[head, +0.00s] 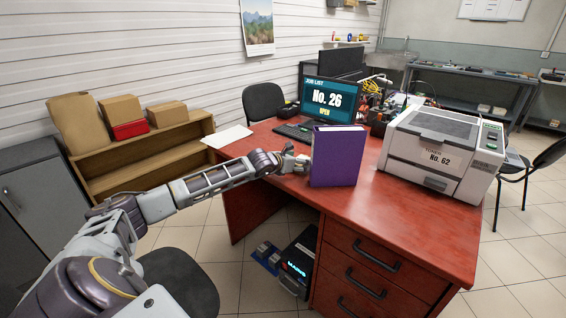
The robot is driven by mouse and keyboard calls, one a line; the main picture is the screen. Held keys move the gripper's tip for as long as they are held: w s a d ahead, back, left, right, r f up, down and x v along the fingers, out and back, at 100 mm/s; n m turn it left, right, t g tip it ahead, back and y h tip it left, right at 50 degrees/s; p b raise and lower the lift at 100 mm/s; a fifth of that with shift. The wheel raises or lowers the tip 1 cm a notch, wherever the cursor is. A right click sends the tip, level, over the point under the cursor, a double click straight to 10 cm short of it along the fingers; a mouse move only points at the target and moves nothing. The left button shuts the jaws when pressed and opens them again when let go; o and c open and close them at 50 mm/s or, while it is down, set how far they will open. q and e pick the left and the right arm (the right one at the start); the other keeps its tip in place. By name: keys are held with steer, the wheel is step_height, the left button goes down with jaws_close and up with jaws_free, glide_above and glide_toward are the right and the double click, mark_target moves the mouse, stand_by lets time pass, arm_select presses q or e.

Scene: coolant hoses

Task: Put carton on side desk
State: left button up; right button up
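My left arm reaches in from the lower left. My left gripper (303,164) is at the carton's left side, at the desk's front edge; its fingers are small in view, and whether they touch the carton is unclear. Brown cardboard cartons (120,108) and (167,113) sit on the wooden shelf at left. My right gripper is not in view. Which surface is the side desk is not marked.
A monitor (330,98) and keyboard (296,131) stand behind the purple carton, a large white printer (437,150) to its right. Grey workbenches (468,82) line the back wall. A red box (130,129) is on the wooden shelf (150,154). Chairs stand around the desk.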

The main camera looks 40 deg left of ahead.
arm_select(q)
steer(key=shift+v, duration=1.1)
steer(key=shift+s+r, duration=0.25)
steer(key=shift+s, duration=0.4)
steer(key=shift+v, duration=0.8)
steer(key=shift+s+a+r, duration=0.2)
steer(key=shift+s+r, duration=0.05)
steer(key=shift+s, duration=0.4)
steer(key=shift+v, duration=0.9)
steer(key=shift+s+d+r, duration=0.1)
steer(key=shift+d, duration=0.05)
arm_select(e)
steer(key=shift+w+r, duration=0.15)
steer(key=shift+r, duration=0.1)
arm_select(q)
steer(key=shift+s, duration=0.15)
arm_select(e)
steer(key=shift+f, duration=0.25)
arm_select(q)
steer(key=shift+s+r+p, duration=0.1)
steer(key=shift+s+p, duration=0.1)
steer(key=shift+p, duration=0.15)
steer(key=shift+s, duration=0.15)
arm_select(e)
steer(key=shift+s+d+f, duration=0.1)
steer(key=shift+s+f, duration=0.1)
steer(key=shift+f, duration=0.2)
